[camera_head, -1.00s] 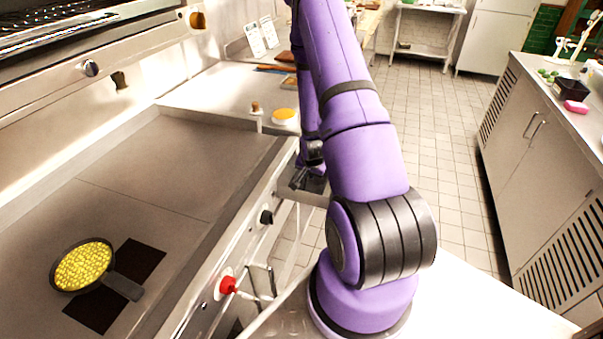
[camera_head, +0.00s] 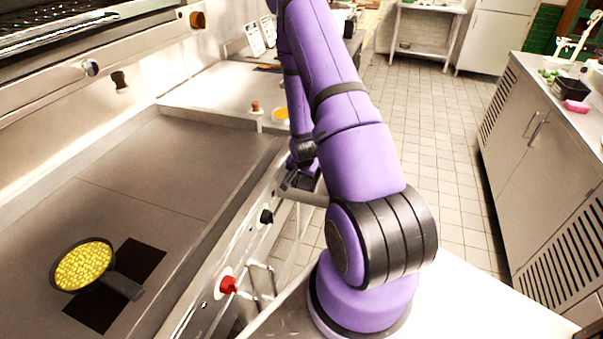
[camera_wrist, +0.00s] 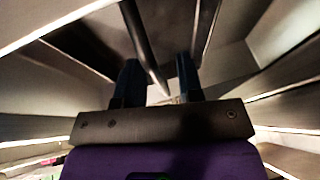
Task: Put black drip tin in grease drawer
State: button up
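My gripper (camera_wrist: 159,88) shows in the wrist view with two dark fingers apart. A thin grey metal bar (camera_wrist: 140,40) runs down between them, and I cannot tell whether they touch it. In the head view the gripper is low beside the griddle's front, partly hidden by my purple arm. A pale bar or drawer edge (camera_head: 318,199) sticks out from the griddle front just below it. I cannot tell for sure whether this is the grease drawer. A small black container (camera_head: 570,88) stands on the right counter; whether it is the drip tin is unclear.
A pan of yellow food (camera_head: 83,267) sits on the griddle (camera_head: 150,180) at left. A red knob (camera_head: 228,285) and a black knob (camera_head: 266,216) jut from its front. A pink block (camera_head: 576,106) lies by the black container. The tiled floor (camera_head: 430,150) between counters is clear.

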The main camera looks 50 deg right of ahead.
jog(key=s+a+r+n+y, duration=0.1)
jog(key=a+r+n, duration=0.1)
jog(key=a+r, duration=0.65)
jog(key=s+a+r+n+t, duration=0.1)
jog(key=a+r+n, duration=0.15)
jog(key=r, duration=1.15)
jog(key=s+a+r+n+y, duration=0.1)
jog(key=a+r+n, duration=0.1)
jog(key=a+r, duration=0.65)
jog(key=s+a+r+n, duration=0.3)
jog(key=s+a+r, duration=0.2)
jog(key=s+r, duration=0.3)
jog(key=s+a+r+n+y, duration=0.1)
jog(key=s+a+r+n, duration=0.3)
jog(key=s+r, duration=0.5)
jog(key=shift+s+a, duration=0.2)
jog(key=shift+a, duration=0.4)
jog(key=shift+n, duration=0.25)
